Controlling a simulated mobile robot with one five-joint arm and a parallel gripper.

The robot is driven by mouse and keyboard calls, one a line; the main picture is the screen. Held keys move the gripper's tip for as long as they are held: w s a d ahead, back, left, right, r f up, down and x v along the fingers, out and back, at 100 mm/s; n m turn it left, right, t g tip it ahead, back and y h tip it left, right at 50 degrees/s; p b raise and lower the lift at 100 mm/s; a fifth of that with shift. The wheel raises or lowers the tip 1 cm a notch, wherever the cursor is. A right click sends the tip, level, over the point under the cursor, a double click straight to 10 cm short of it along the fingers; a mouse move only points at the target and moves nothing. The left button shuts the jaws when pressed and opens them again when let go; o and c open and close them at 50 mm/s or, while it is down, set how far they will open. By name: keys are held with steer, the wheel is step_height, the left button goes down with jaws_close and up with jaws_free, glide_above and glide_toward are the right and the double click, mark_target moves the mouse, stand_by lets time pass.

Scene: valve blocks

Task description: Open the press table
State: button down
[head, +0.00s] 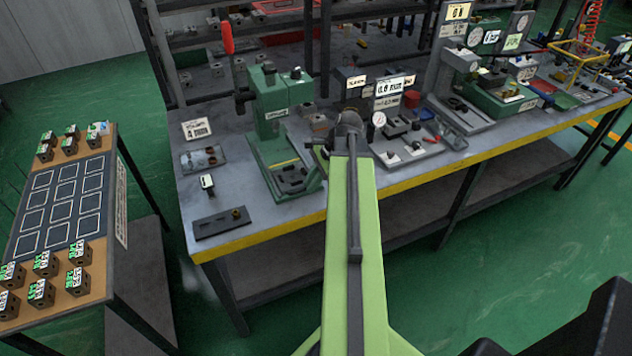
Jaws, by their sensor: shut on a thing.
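A green press (272,105) with a red-gripped lever (228,38) stands on the left part of the long workbench. Its low green base (268,155), with a dark plate (291,172) at the front, faces me. My green arm reaches forward over the bench edge. My gripper (324,146) is just right of the press and looks apart from its base. The gripper is small, dark and partly hidden by my own wrist. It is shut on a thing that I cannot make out.
The grey workbench (225,225) has a yellow front edge. A dark bar (222,224) and small fixtures lie left of the press. Gauges and more stations stand to the right. A side table (108,225) at left holds several dark blocks around a marked panel. Green floor is clear between.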

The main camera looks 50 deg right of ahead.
steer(key=c, duration=1.5)
jaws_free()
steer(key=p+v, duration=1.5)
steer(key=v, duration=0.2)
steer(key=shift+r+p, duration=0.2)
steer(key=shift+p, duration=0.2)
steer(key=shift+d, duration=0.1)
